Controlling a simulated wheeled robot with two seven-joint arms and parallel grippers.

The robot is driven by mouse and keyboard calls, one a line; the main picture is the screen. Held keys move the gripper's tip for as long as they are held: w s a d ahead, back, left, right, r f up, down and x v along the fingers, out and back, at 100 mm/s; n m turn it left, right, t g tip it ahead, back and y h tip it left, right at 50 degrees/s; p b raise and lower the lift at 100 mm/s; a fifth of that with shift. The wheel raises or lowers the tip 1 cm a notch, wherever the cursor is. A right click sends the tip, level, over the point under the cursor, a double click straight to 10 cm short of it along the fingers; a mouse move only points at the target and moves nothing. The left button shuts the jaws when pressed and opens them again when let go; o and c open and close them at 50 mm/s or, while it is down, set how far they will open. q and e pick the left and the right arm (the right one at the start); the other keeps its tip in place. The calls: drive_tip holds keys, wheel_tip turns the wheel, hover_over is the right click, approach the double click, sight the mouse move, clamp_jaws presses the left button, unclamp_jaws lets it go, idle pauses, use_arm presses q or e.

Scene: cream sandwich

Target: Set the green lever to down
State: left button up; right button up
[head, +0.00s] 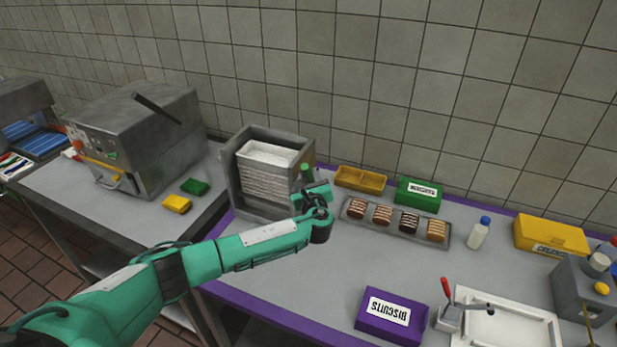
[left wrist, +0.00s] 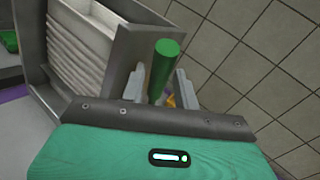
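The green lever (head: 306,171) is on the right side of the grey tray dispenser (head: 232,184). Its green handle stands up above my left gripper (head: 316,192) in the head view. In the left wrist view the green handle (left wrist: 163,68) lies between the two grey fingers of my left gripper (left wrist: 160,86). The fingers are apart, with a visible gap between each finger and the handle. The lower end of the lever is hidden. My right gripper is not in view.
White trays (head: 268,153) are stacked in the dispenser. A yellow box (head: 347,177), a green biscuit box (head: 418,194) and a long tray of biscuits (head: 352,215) stand to the right. A purple biscuit box (head: 391,316) is near the front. The counter between is clear.

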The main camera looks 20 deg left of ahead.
use_arm(q)
clamp_jaws()
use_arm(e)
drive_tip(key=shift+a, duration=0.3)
